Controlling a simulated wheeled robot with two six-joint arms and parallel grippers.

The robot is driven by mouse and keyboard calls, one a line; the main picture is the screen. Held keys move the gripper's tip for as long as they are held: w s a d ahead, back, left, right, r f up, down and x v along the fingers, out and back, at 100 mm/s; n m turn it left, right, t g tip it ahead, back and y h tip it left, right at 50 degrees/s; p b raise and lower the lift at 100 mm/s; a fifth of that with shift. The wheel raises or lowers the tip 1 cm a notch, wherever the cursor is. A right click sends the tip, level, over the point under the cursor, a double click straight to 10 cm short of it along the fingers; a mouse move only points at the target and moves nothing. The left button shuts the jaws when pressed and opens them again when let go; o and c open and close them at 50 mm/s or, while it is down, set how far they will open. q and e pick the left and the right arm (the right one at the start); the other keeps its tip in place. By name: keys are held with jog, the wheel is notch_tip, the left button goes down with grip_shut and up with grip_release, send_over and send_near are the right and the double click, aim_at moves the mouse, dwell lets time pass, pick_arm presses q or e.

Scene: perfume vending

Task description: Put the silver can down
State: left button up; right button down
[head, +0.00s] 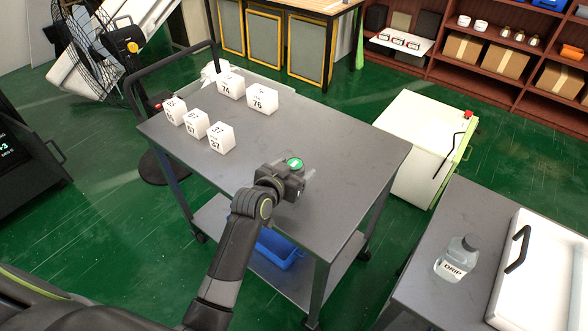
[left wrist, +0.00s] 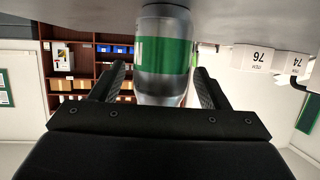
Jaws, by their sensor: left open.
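The silver can (head: 294,163) with a green band stands on the grey cart top (head: 345,150), just beyond my left gripper (head: 303,181). In the left wrist view, which is upside down, the can (left wrist: 164,55) is between the two spread fingers of my left gripper (left wrist: 160,88), with a gap on each side. Its base meets the grey surface at the top of that picture. In the head view my gripper hides most of the can's body. My right gripper is not in view.
Several white numbered boxes (head: 262,101) stand at the cart's far left. The cart top right of the can is clear. A clear bottle (head: 457,259) and a white case (head: 545,275) are on another table at right. A blue bin (head: 280,252) sits on the lower shelf.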

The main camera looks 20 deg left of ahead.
pick_arm(q)
jog(key=shift+r, duration=0.25)
jog(key=v, duration=1.2)
jog(key=shift+f, duration=0.15)
